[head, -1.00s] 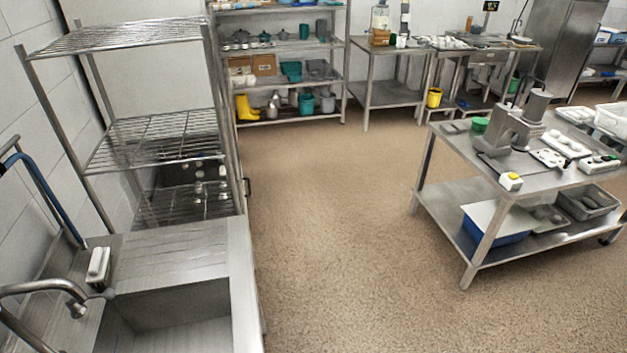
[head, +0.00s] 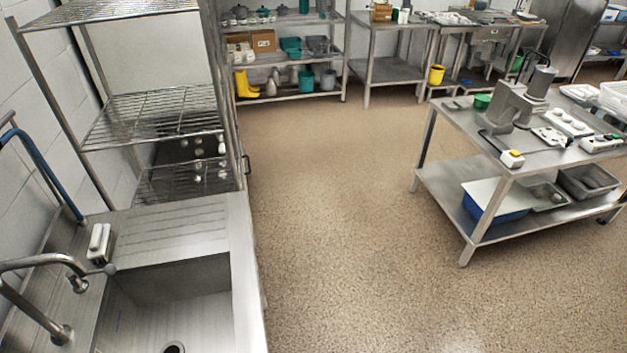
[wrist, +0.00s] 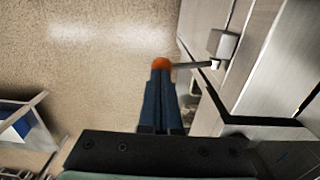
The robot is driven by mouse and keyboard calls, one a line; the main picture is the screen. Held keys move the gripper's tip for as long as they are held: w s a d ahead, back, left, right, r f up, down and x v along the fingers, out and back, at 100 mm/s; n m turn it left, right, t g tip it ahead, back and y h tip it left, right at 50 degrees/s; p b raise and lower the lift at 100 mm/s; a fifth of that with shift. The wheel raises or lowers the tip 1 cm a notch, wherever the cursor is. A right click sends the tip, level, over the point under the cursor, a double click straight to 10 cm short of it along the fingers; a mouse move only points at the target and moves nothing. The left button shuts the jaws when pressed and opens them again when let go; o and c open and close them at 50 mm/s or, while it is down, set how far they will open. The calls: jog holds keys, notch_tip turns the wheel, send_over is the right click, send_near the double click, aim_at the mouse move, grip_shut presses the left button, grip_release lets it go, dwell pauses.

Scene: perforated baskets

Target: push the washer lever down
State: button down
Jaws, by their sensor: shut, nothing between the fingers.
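In the wrist view, a lever shows as a thin grey rod (wrist: 190,65) running left from a small metal block (wrist: 223,44) on a steel machine front (wrist: 262,58). An orange round knob (wrist: 161,62) sits at the rod's left end. My gripper (wrist: 160,74) is shut, its dark blue fingers together and empty. The fingertips line up with the orange knob in the picture; I cannot tell whether they touch it. My gripper and the lever do not show in the head view.
In the head view, a steel sink (head: 178,278) with a tap (head: 75,280) is at the lower left, before a wire rack (head: 150,117). A steel table (head: 450,183) with equipment stands at the right. The brown floor between is clear.

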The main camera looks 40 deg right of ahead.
jog(key=shift+f+b, duration=2.45)
jog(key=shift+f, duration=1.1)
jog(key=shift+d+r, duration=0.1)
notch_tip(320, 180, up, 12)
jog(key=p, duration=1.2)
jog(key=shift+r, duration=0.1)
